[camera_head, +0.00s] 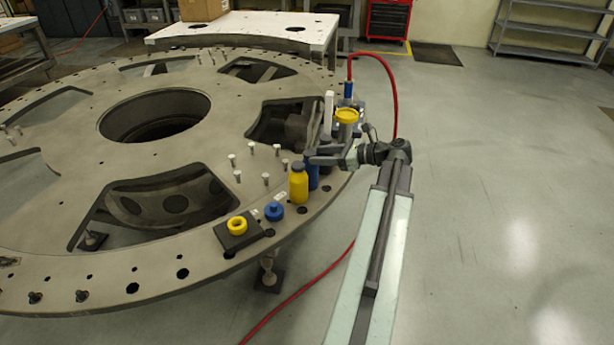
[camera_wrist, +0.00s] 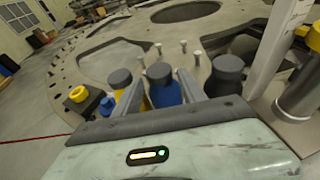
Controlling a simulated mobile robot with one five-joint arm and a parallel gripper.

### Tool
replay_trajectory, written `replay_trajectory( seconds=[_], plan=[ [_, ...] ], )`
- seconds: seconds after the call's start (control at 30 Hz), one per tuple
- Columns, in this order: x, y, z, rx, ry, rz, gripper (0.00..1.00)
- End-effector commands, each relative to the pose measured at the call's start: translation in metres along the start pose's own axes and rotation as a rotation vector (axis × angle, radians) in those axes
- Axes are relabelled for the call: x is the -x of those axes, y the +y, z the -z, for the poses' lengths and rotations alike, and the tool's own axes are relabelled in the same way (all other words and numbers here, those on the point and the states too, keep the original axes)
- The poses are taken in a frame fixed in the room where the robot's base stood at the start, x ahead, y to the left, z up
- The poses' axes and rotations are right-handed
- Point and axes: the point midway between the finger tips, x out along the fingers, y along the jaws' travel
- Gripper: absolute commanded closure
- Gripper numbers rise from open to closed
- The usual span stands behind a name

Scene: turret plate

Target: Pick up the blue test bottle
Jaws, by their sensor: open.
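A blue bottle with a dark cap (camera_wrist: 164,94) stands upright between the two fingers of my gripper (camera_wrist: 161,80) in the wrist view. The fingers are open, one on each side of it; I cannot tell whether either touches it. In the head view my gripper (camera_head: 318,157) is at the plate's right rim, and the blue bottle (camera_head: 313,172) shows below it, partly hidden by the gripper and a yellow bottle (camera_head: 298,186). The yellow bottle, with a dark cap, also shows just left of the fingers in the wrist view (camera_wrist: 120,80).
A yellow-topped grey cylinder (camera_head: 346,118) stands close behind my gripper. Upright pins (camera_head: 237,177), a blue knob (camera_head: 274,212) and a yellow ring (camera_head: 237,225) are nearby on the turret plate (camera_head: 60,125), which has large openings.

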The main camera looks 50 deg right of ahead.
Motion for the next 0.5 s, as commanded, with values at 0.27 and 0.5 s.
replay_trajectory(
  seconds=[0.27,0.5],
  plan=[
    [-0.018,-0.002,0.003,-0.001,0.000,0.007,0.52],
    [-0.031,-0.003,0.006,-0.003,0.000,0.008,0.52]
  ],
)
